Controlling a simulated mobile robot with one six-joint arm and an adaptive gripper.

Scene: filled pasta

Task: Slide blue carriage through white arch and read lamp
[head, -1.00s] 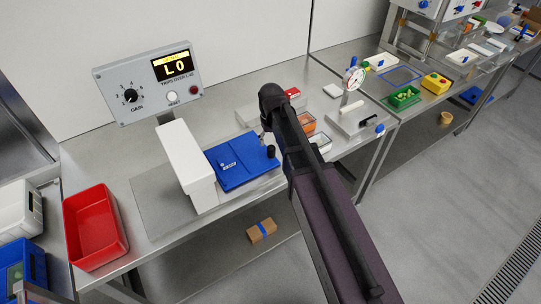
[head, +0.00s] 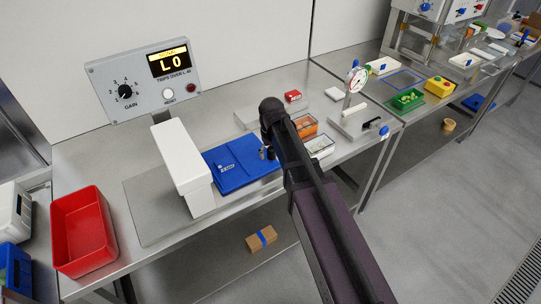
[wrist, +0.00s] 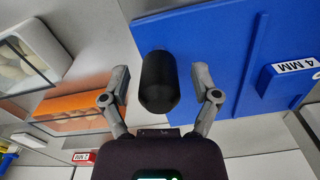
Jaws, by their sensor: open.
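The blue carriage (head: 232,172) lies flat on the steel plate, right of the white arch (head: 182,160) and close beside it. It bears a "4 MM" label, and its black knob (wrist: 158,84) stands upright at its right end. My gripper (wrist: 161,72) is open, with one finger on each side of the knob and a gap to both. In the head view my arm partly hides the carriage's right end. The detector panel (head: 143,80) stands behind the arch; its display (head: 170,61) reads "L0" under a lit amber strip. A red round lamp or button (head: 191,88) looks dark.
A red bin (head: 82,232) is at the left end of the bench. Right of my arm are an orange-filled box (head: 305,126), a clear box (head: 320,147) and a dial gauge stand (head: 357,80). A cardboard box (head: 261,238) sits on the lower shelf.

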